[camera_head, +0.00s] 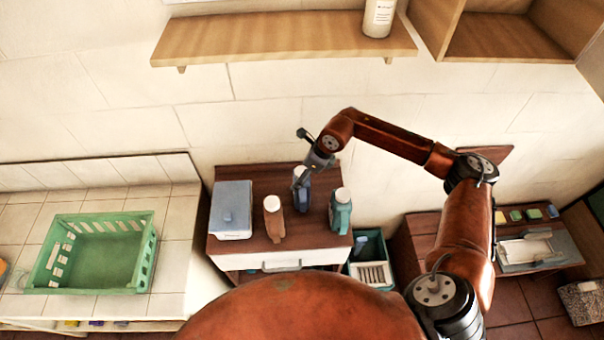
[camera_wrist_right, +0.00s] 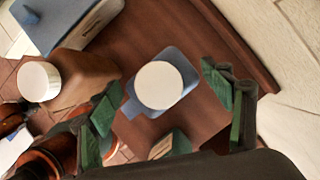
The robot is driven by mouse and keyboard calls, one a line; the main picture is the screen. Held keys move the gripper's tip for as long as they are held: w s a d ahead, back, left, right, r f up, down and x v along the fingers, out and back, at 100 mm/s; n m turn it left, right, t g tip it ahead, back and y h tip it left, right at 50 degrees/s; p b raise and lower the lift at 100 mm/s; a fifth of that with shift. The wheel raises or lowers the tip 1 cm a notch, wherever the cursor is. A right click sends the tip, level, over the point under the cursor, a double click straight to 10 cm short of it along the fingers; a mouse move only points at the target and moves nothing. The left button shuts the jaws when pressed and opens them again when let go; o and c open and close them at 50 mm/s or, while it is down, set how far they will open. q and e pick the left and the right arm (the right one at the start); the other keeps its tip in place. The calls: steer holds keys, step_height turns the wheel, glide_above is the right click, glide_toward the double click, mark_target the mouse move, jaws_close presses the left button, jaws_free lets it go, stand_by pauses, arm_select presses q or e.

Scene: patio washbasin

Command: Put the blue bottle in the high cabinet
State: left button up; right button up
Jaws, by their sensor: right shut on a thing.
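The blue bottle (camera_head: 302,198) stands upright on the brown side table (camera_head: 262,180), between a brown bottle and a teal bottle. My right gripper (camera_head: 304,172) reaches down from above and is shut on the blue bottle. In the right wrist view the bottle (camera_wrist_right: 160,87), with its white cap, lies between the green finger pads. An open wooden cabinet (camera_head: 515,35) hangs high on the wall at the upper right. Its lower shelf looks empty. My left gripper is not in view.
The brown bottle (camera_head: 273,219) and teal bottle (camera_head: 340,212) stand close on both sides. A grey-blue box (camera_head: 231,209) is at the table's left. A wall shelf (camera_head: 280,38) holds a white bottle (camera_head: 379,17). A green crate (camera_head: 148,262) sits on the left tiled counter.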

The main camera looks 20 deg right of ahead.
steer(key=o, duration=2.1)
